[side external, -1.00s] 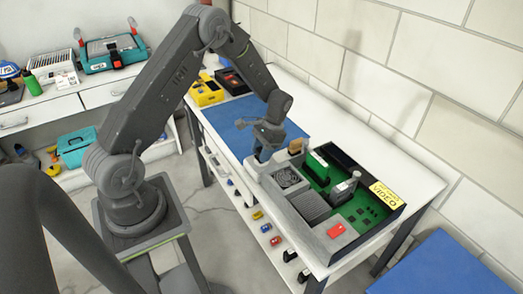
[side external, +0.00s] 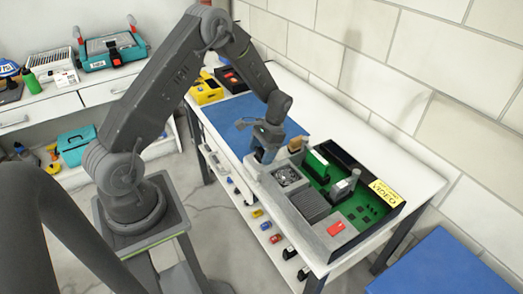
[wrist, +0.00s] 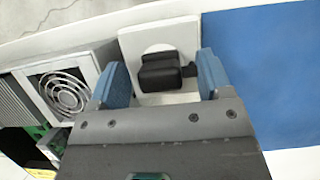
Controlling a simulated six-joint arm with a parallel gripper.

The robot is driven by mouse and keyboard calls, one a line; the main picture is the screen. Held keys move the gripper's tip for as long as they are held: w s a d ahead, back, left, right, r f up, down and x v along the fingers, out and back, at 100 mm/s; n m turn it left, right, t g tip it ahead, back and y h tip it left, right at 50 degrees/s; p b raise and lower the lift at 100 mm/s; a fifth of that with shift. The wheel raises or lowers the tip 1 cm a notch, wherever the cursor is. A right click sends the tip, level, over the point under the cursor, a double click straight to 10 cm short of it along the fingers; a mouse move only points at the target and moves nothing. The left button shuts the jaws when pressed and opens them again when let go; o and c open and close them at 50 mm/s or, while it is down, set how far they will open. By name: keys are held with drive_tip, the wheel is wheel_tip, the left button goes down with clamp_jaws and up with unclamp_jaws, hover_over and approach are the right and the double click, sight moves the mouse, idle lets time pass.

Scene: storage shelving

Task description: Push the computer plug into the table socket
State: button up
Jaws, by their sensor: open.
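The black computer plug (wrist: 160,73) shows in the wrist view at the white table socket (wrist: 145,38), over its round recess. How deep it sits cannot be told. My gripper (wrist: 160,82) is open, with one blue finger on each side of the plug and a visible gap to both. The plug and socket cannot be made out there, hidden by my gripper.
The case's fan (wrist: 66,92) is close to my left finger in the wrist view. A blue mat (side external: 245,125) lies on the table behind my gripper and is clear. A yellow bin (side external: 206,92) stands at the table's far end. A wall runs along the right.

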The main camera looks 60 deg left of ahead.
drive_tip(key=shift+r, duration=0.1)
drive_tip(key=v, duration=1.3)
drive_tip(key=shift+w+r, duration=0.2)
drive_tip(key=shift+r, duration=0.1)
drive_tip(key=s+d+r+t, duration=0.2)
drive_tip(key=s+d+r, duration=0.25)
drive_tip(key=r, duration=0.25)
drive_tip(key=s+d+r+t, duration=0.3)
drive_tip(key=s+d+r, duration=0.15)
drive_tip(key=r, duration=0.35)
drive_tip(key=s+d+r+t, duration=0.1)
drive_tip(key=s+d+t, duration=0.1)
drive_tip(key=s, duration=0.5)
drive_tip(key=s+d+r+t, duration=0.1)
drive_tip(key=s+d+t, duration=0.2)
drive_tip(key=s, duration=0.4)
drive_tip(key=shift+s+d+r, duration=0.15)
drive_tip(key=shift+s+d, duration=0.1)
drive_tip(key=shift+d, duration=0.55)
